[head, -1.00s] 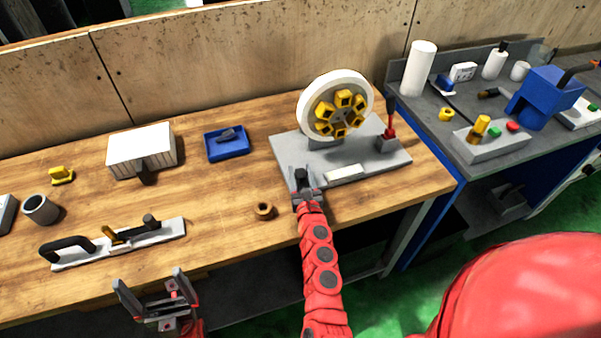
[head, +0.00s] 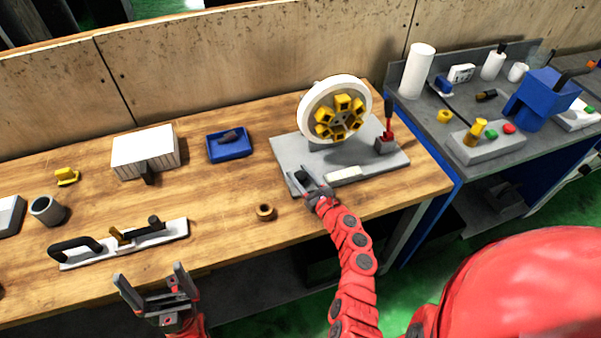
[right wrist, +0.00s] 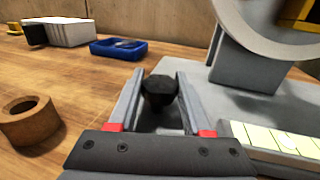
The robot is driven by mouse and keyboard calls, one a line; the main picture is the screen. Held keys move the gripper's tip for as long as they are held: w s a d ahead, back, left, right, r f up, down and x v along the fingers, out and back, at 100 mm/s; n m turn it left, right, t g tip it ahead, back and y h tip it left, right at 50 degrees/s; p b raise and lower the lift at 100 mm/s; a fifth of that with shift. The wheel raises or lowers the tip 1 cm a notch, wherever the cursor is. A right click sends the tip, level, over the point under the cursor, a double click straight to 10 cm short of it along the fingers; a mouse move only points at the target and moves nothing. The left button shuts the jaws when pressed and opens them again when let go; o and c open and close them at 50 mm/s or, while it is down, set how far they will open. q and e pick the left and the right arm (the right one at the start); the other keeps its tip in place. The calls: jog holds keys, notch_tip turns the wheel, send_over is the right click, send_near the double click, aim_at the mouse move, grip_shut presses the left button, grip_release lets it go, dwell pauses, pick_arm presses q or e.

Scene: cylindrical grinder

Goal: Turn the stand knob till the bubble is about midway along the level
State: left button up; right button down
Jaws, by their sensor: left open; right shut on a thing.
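The grey stand (head: 290,151) sits on the bench with a white wheel (head: 309,115) carrying yellow blocks. The black stand knob (head: 301,176) is at its front left corner. My right gripper (head: 306,178) is shut on the knob, which shows between its fingers in the right wrist view (right wrist: 160,90). The pale level (head: 343,174) lies along the stand's front edge. In the right wrist view the level (right wrist: 262,139) is cut off at the right edge. A pale spot shows in it, but I cannot tell the bubble's place along the whole level. My left gripper (head: 150,274) is open and empty at the bench's front edge.
A brown ring (head: 265,212) lies left of my right gripper. A blue tray (head: 229,155), a white ribbed block (head: 145,150), a grey cup (head: 46,210) and a bar with a black handle (head: 125,242) stand further left. A red lever (head: 388,130) rises at the stand's right.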

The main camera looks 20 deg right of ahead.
jog(key=shift+r, duration=0.1)
jog(key=shift+c, duration=1.8)
grip_release()
jog(key=shift+s, duration=0.1)
jog(key=shift+s+d, duration=0.1)
jog(key=shift+s, duration=0.25)
jog(key=b+v, duration=0.3)
jog(key=v, duration=1.2)
jog(key=shift+s+d, duration=0.25)
jog(key=shift+s, duration=0.05)
jog(key=shift+s+b, duration=0.3)
jog(key=shift+s, duration=0.15)
